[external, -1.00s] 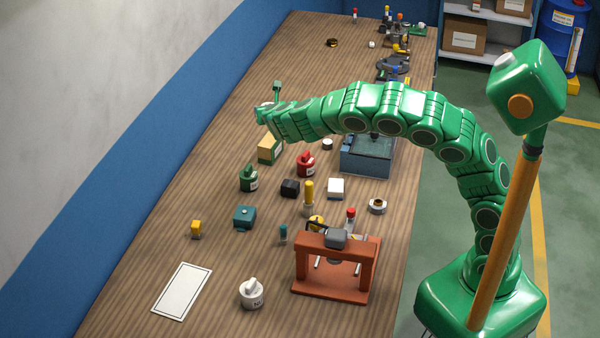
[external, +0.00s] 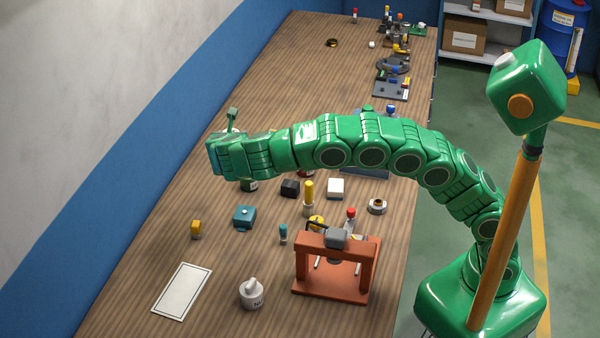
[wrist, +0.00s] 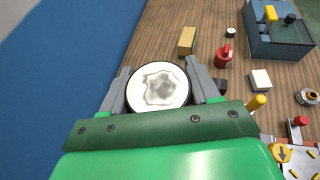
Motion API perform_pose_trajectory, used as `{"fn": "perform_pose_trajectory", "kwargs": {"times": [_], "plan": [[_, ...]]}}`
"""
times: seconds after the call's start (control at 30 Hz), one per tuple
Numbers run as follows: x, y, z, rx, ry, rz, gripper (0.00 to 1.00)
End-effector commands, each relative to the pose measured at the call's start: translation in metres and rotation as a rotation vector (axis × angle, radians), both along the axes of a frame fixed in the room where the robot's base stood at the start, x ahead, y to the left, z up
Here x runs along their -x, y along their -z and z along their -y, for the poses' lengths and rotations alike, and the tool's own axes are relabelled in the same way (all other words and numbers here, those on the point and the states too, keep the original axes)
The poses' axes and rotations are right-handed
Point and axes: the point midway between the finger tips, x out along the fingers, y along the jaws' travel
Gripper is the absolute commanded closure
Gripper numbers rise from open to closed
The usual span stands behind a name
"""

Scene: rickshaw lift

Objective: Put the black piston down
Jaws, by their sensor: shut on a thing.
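My gripper (wrist: 157,75) is shut on a round piece, taken as the black piston (wrist: 160,87). In the wrist view its flat, worn silver-white top with a thin dark rim shows between the two grey fingers; its side is hidden. In the external view my gripper (external: 217,157) is over the left part of the wooden table (external: 140,260), and the piston cannot be made out. The gap between piston and table cannot be told. A white sheet with a black outline (external: 181,291) lies at the near left of the table.
A white pot (external: 252,294) and an orange press frame (external: 336,268) stand nearer. A blue wall band (external: 185,105) borders the table's left. The table's far left is clear.

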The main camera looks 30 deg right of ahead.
Motion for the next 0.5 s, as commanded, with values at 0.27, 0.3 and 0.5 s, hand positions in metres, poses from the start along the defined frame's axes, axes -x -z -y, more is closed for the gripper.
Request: {"fn": "perform_pose_trajectory", "kwargs": {"times": [0.27,0.3,0.5], "plan": [[0.041,-0.005,-0.036,-0.001,0.036,-0.001,0.74],[0.045,-0.006,-0.039,0.000,0.041,-0.001,0.74],[0.064,-0.009,-0.053,0.000,0.055,-0.001,0.74]]}}
